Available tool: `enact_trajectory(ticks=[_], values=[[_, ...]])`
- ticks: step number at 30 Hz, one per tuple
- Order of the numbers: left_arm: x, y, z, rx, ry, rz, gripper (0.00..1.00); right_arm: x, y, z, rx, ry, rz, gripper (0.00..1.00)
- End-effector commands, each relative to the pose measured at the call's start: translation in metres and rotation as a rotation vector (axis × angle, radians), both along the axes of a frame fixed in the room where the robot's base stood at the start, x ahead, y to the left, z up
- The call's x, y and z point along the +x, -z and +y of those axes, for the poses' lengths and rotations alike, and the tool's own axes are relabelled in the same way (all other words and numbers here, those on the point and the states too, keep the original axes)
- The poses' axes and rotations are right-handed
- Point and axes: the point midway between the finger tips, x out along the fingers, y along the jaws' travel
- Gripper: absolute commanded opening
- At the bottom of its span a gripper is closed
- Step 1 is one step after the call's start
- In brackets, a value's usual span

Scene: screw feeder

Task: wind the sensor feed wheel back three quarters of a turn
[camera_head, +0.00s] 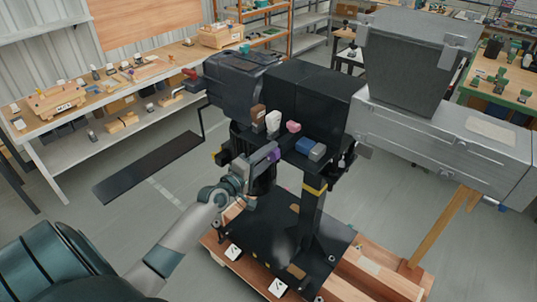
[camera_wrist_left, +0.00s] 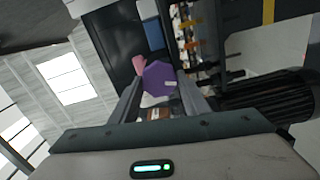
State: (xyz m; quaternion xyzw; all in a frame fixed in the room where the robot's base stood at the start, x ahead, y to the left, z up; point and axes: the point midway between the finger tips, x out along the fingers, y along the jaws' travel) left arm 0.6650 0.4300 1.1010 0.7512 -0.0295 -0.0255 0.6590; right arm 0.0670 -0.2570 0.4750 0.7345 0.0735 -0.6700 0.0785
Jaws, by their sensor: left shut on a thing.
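The sensor feed wheel appears to be the purple faceted knob (camera_head: 274,155) on the front of the black feeder machine (camera_head: 305,95). It shows larger in the left wrist view (camera_wrist_left: 157,76), with a small pale mark on its face. My left gripper (camera_head: 266,157) reaches it from the lower left. In the left wrist view my two fingers (camera_wrist_left: 161,88) stand on either side of the purple wheel and are shut on it. The fingers partly hide the wheel in the head view. My right gripper is in neither view.
White (camera_head: 273,121), pink (camera_head: 293,127) and blue (camera_head: 318,150) parts sit close by on the machine's front. A grey hopper unit (camera_head: 440,130) adjoins on the right. A black base plate (camera_head: 285,240) lies below. A workbench (camera_head: 85,115) stands at left; open floor lies between.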

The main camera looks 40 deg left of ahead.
Motion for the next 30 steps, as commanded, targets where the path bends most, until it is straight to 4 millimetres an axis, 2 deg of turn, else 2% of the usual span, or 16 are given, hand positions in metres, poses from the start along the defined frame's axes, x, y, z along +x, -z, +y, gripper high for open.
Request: enact_trajectory(ticks=[6,15,30], values=[[-0.0005,0.0038,-0.0015,-0.194,0.001,0.02,0.19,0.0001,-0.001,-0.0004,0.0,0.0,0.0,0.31],[-0.0005,0.0049,-0.0017,-0.374,0.002,0.035,0.19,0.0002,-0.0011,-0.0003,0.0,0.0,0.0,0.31],[-0.0006,0.0052,-0.0019,-0.433,0.002,0.04,0.19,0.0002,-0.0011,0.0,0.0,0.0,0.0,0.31]])
